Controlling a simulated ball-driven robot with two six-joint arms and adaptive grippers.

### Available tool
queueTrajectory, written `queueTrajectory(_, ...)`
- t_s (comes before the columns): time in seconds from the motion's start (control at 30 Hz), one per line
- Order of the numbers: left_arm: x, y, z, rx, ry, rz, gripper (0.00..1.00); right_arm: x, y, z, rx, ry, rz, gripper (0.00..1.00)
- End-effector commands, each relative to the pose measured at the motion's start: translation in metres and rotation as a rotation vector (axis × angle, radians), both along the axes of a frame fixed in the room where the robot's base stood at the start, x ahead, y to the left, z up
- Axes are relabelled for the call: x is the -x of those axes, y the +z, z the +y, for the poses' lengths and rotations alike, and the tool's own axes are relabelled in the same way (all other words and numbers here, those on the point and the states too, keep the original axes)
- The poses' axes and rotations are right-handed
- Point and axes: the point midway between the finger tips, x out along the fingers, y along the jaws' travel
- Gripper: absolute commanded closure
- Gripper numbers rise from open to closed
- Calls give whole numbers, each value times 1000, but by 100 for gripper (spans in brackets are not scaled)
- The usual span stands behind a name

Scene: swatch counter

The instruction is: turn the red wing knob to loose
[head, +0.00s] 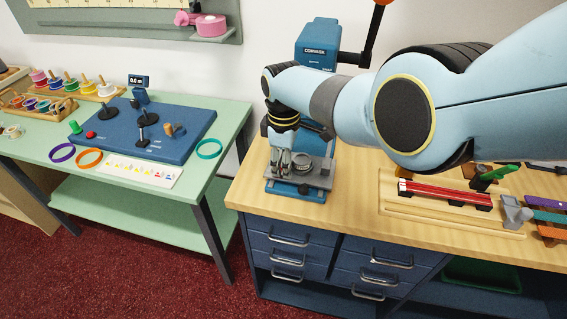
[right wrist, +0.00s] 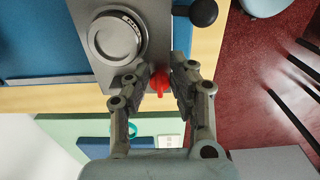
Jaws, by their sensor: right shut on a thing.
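The red wing knob (right wrist: 160,83) shows in the right wrist view, at the edge of a grey plate (right wrist: 97,62) beside a round metal cup (right wrist: 117,38). My right gripper (right wrist: 162,70) has its two fingers on either side of the knob and is shut on it. In the head view my right gripper (head: 285,163) is down at the front of the blue press (head: 318,48), on the wooden counter. The knob cannot be made out there. Any marking for loose is not legible. My left gripper is not in view.
The press has a dark lever (head: 373,37) with an orange ball. A black ball handle (right wrist: 203,12) is close to the fingers. A wooden tray (head: 450,220) with red strips lies to the right. A green table (head: 150,200) with a blue board stands left, across a gap.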

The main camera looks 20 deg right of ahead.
Motion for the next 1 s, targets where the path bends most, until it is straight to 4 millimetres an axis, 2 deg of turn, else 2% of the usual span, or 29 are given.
queueTrajectory(0.53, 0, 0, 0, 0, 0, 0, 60, -1, 0, 0, 0, 22, -1, 100)
queueTrajectory(0.57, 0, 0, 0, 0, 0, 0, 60, -1, 0, 0, 0, 22, -1, 75)
queueTrajectory(0.7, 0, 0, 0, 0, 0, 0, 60, -1, 0, 0, 0, 22, -1, 57)
queueTrajectory(1.0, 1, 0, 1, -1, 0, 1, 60, 0, 1, 0, -1, 22, -1, 57)
